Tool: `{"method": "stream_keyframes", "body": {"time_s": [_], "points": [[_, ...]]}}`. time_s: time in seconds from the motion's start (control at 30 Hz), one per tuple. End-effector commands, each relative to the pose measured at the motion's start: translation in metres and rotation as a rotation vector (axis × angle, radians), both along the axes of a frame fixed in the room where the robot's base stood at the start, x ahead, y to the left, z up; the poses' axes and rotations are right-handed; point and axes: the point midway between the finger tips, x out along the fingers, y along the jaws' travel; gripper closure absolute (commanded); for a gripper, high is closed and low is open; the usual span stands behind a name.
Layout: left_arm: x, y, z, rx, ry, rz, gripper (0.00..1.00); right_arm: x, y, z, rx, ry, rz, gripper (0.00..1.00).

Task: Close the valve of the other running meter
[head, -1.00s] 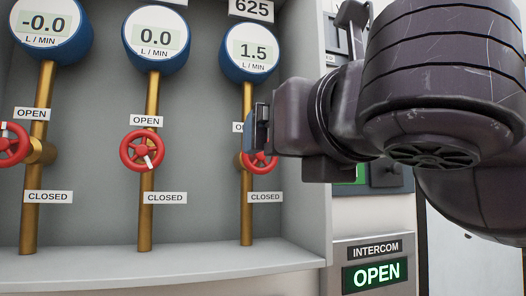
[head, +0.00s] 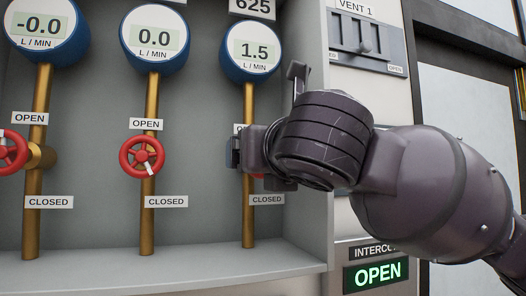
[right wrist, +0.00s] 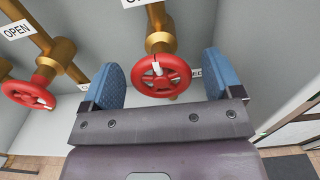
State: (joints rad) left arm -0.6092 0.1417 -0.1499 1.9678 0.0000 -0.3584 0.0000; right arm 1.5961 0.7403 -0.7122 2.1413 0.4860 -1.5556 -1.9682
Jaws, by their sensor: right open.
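The right meter (head: 253,47) reads 1.5 L/MIN, on a brass pipe. Its red valve wheel (right wrist: 148,84) is between the two blue finger pads of my right gripper (right wrist: 164,76) in the right wrist view. The pads are spread wide, one on each side of the wheel, with gaps. In the head view my right gripper (head: 236,153) covers most of this wheel and its OPEN label. The middle meter (head: 153,40) reads 0.0; its red wheel (head: 132,164) has a white pointer aimed down. The left meter (head: 46,29) reads -0.0. My left gripper is not in view.
The meters stand in a grey open cabinet (head: 200,263) with a side wall close to the right pipe. A VENT 1 slider panel (head: 366,45) and a green OPEN intercom sign (head: 376,273) are to the right. CLOSED labels (head: 165,202) sit below the wheels.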

Motion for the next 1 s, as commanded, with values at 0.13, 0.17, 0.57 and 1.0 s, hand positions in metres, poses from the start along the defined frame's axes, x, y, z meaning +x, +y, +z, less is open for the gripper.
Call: {"method": "stream_keyframes", "body": {"time_s": [0.13,0.17,0.57,1.0], "points": [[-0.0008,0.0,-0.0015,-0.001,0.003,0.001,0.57,0.0011,0.0002,-0.0002,0.0,0.0,0.0,0.15],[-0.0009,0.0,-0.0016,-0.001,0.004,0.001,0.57,0.0011,0.0002,-0.0002,0.0,0.0,0.0,0.15],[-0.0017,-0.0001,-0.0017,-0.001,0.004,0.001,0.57,0.0006,0.0001,0.0001,0.0,-0.001,0.0,0.61],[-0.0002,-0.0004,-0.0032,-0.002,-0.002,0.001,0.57,0.0005,-0.0005,-0.0003,0.096,0.029,0.0,0.62]]}}
